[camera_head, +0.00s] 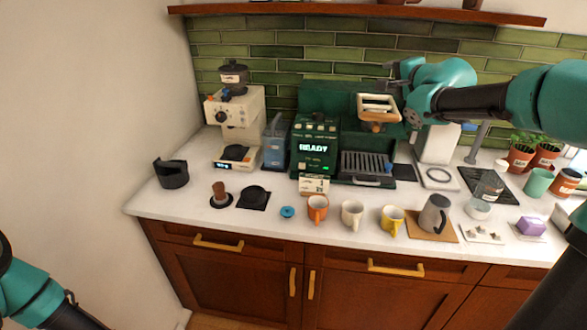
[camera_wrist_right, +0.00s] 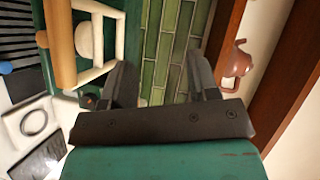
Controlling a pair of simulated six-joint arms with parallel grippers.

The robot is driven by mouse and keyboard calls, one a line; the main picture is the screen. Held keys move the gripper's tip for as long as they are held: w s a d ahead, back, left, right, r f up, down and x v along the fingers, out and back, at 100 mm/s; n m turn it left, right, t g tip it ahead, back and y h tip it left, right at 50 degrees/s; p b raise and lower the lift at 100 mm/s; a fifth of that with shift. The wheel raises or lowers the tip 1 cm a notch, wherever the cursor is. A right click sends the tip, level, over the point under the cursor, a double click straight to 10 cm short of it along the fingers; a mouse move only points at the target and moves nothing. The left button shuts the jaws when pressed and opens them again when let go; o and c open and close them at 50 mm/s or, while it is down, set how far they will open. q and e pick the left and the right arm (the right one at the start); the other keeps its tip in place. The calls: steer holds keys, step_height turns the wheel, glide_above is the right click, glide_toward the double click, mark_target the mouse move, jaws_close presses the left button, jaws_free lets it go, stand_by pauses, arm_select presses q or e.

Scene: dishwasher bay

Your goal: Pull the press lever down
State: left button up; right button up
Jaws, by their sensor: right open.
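The press lever (camera_head: 379,101) is a cream frame with a wooden crossbar, raised at the upper part of the green machine in the head view. In the right wrist view its wooden bar (camera_wrist_right: 60,45) and cream arms fill the upper left. My right gripper (camera_head: 389,77) is open beside the lever's upper right. In the wrist view its two fingers (camera_wrist_right: 163,82) are spread, with green tiles visible between them. The lever lies left of both fingers, not between them. My left arm shows at the lower left of the head view, but its gripper is out of view.
The green machine (camera_head: 314,151) displays READY, with a slatted drip tray (camera_head: 366,167) below the lever. An orange mug (camera_head: 317,207), white mug (camera_head: 352,213), yellow mug (camera_head: 392,219) and grey jug (camera_head: 435,213) line the counter front. A wooden shelf (camera_head: 340,11) runs above.

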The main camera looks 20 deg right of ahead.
steer(key=w+a+f+n+g+y, duration=0.1)
steer(key=w+a+f+n+y, duration=0.1)
steer(key=a+f+n, duration=0.8)
steer(key=w+a+f+n+g+y, duration=0.1)
steer(key=w+a+f+n+g, duration=0.1)
steer(key=a+f+n, duration=0.8)
steer(key=shift+w+a+f+y, duration=0.4)
steer(key=shift+w+a+f, duration=0.3)
steer(key=shift+a+f, duration=2.3)
steer(key=shift+a+r, duration=0.15)
